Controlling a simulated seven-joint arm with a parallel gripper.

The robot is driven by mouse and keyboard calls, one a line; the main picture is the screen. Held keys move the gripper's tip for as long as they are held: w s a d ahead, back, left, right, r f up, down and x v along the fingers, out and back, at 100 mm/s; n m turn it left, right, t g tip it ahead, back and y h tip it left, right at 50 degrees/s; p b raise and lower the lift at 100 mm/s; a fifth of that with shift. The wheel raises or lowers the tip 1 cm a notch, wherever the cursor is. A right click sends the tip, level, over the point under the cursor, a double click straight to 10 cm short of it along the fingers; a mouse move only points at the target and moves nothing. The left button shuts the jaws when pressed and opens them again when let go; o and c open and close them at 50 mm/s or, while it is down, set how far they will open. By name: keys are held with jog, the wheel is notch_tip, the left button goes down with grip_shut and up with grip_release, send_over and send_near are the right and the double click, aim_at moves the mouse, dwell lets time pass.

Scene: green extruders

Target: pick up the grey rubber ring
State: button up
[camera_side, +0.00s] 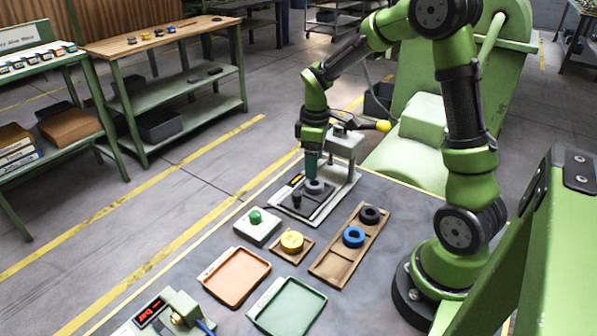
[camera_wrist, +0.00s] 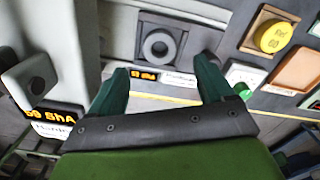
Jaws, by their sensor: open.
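The grey rubber ring (camera_wrist: 158,46) lies flat on a dark square seat in the wrist view, its hole facing up. In the side view the ring (camera_side: 316,187) sits on the base plate of a grey fixture (camera_side: 340,188), just below my gripper (camera_side: 312,172). In the wrist view my gripper (camera_wrist: 162,66) is open, with its two green fingers spread wide and nothing between them. The ring shows beyond the fingertips, roughly centred between them. I see no contact with the ring.
The fixture's upright and head (camera_side: 346,143) stand close beside my gripper. A wooden tray (camera_side: 330,264) holds a black ring (camera_side: 370,215) and a blue ring (camera_side: 353,237). Nearby are a yellow piece (camera_side: 291,241), a green button box (camera_side: 256,226), an orange tray (camera_side: 236,276) and a green tray (camera_side: 288,308).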

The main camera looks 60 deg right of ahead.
aim_at(313, 187)
jog(key=shift+s+f, duration=0.1)
jog(key=shift+f, duration=3)
jog(key=shift+c, duration=0.5)
jog(key=c, duration=1)
jog(key=shift+r, duration=0.15)
